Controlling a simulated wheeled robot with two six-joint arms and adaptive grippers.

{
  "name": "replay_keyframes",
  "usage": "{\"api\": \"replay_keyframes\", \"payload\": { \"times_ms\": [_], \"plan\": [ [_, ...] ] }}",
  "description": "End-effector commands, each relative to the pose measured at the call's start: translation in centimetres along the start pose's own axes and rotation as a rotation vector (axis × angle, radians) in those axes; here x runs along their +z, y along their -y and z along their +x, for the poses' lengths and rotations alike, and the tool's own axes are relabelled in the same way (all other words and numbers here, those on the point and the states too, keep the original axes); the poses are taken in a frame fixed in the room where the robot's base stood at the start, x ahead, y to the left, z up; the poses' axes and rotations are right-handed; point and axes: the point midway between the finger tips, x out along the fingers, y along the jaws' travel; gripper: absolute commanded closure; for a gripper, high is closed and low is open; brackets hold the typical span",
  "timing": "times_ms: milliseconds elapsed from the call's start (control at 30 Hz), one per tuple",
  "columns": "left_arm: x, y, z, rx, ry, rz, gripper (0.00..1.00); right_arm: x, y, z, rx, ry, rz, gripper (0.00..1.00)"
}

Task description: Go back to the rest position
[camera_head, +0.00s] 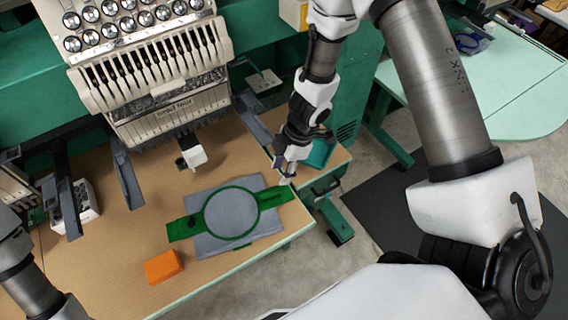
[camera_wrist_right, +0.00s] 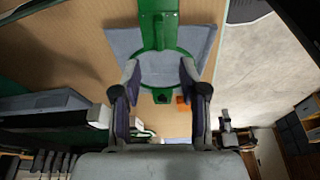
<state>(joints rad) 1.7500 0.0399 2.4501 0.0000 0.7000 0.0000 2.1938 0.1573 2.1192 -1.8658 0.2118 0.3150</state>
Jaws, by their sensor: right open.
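My right gripper (camera_head: 287,172) is open at the right end of the green embroidery hoop (camera_head: 207,213), by the table's right edge. The hoop lies with a grey cloth (camera_head: 205,245) on the tan table; its ring frames part of the cloth. In the right wrist view the open fingers (camera_wrist_right: 160,72) stand apart on either side of the hoop's ring, with nothing seen held between them; whether they touch the hoop I cannot tell. Part of my left arm shows at the lower left, but its gripper is out of view.
A multi-needle embroidery machine (camera_head: 150,75) stands at the back, its dark arms reaching over the table (camera_head: 120,240). An orange block (camera_head: 163,267) lies in front of the hoop. A white holder (camera_head: 80,205) sits at left. A pale green table (camera_head: 500,85) is at right.

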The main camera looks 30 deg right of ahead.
Motion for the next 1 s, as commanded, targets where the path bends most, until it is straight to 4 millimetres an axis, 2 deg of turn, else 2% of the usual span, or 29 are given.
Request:
{"api": "replay_keyframes", "payload": {
  "times_ms": [200, 567, 667, 733, 867, 1000],
  "plan": [
    [0.0, 0.0, 0.0, 0.0, 0.0, 0.0, 0.14, 0.0, 0.0, -1.8, -0.001, -0.001, 0.0, 0.57],
    [0.0, 0.0, 0.0, 0.0, 0.0, 0.0, 0.14, 0.0, 0.2, -1.8, -0.006, -0.002, 0.009, 0.57],
    [0.0, 0.0, 0.0, 0.0, 0.0, 0.0, 0.14, -0.3, 1.8, -0.7, -0.042, -0.024, 0.091, 0.57],
    [0.0, 0.0, 0.0, 0.0, 0.0, 0.0, 0.14, -0.8, 3.8, 0.7, -0.086, -0.053, 0.215, 0.57],
    [0.0, 0.0, 0.0, 0.0, 0.0, 0.0, 0.14, -1.7, 8.1, 4.0, -0.149, -0.1, 0.56, 0.57],
    [0.0, 0.0, 0.0, 0.0, 0.0, 0.0, 0.14, -0.8, 11.4, 7.0, -0.116, -0.079, 0.925, 0.57]
  ]
}}
